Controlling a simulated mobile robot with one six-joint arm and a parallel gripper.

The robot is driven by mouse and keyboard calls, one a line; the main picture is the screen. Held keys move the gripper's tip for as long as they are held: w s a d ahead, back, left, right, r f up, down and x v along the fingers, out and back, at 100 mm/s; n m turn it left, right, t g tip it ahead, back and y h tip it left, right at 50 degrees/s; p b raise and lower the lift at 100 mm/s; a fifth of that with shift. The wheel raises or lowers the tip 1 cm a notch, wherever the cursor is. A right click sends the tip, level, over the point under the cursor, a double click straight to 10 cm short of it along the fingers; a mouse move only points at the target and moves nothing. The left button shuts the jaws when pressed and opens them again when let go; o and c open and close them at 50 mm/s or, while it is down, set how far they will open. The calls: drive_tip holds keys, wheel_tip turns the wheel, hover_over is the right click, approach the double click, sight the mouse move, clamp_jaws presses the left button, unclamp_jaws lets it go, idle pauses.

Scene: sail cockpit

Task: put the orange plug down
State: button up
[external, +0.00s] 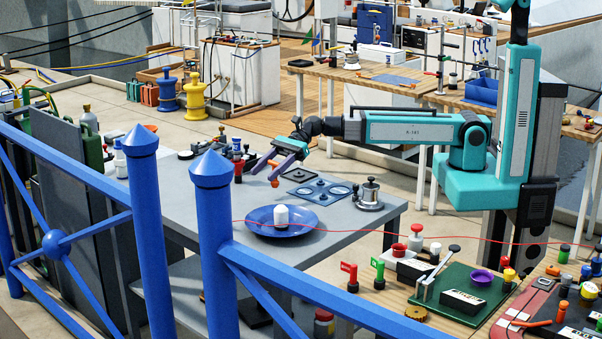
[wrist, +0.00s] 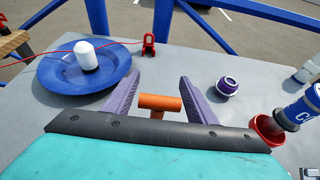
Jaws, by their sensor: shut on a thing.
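The orange plug (wrist: 160,102) is between the two purple fingers of my gripper (wrist: 160,80) in the wrist view. It has a cylindrical crosspiece with a narrower stem, whose lower part is hidden by my gripper's dark edge. In the external view my gripper (external: 262,175) is over the grey table (external: 240,190), shut on the plug, with orange (external: 274,184) showing at the fingers. I cannot tell how high the plug is above the tabletop.
A blue plate (external: 256,225) with a white capped piece (external: 281,214) lies nearer the railing (external: 214,230). The wrist view shows a purple-white ball (wrist: 227,87) and a red cup (wrist: 267,130).

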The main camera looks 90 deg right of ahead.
drive_tip(key=shift+f, duration=1.6)
drive_tip(key=shift+f, duration=0.15)
drive_tip(key=o, duration=1.1)
drive_tip(key=shift+c, duration=0.2)
drive_tip(key=shift+r, duration=0.2)
drive_tip(key=v, duration=0.6)
drive_tip(key=shift+s+d, duration=0.15)
drive_tip(key=shift+s, duration=0.05)
drive_tip(key=shift+w+f+b, duration=0.15)
drive_tip(key=shift+w+b, duration=0.05)
drive_tip(key=shift+b, duration=0.5)
drive_tip(key=shift+w+b, duration=0.1)
drive_tip(key=shift+b, duration=0.55)
drive_tip(key=b, duration=0.4)
drive_tip(key=shift+d+r+b, duration=0.2)
drive_tip(key=shift+r+b, duration=0.05)
drive_tip(key=shift+b, duration=0.1)
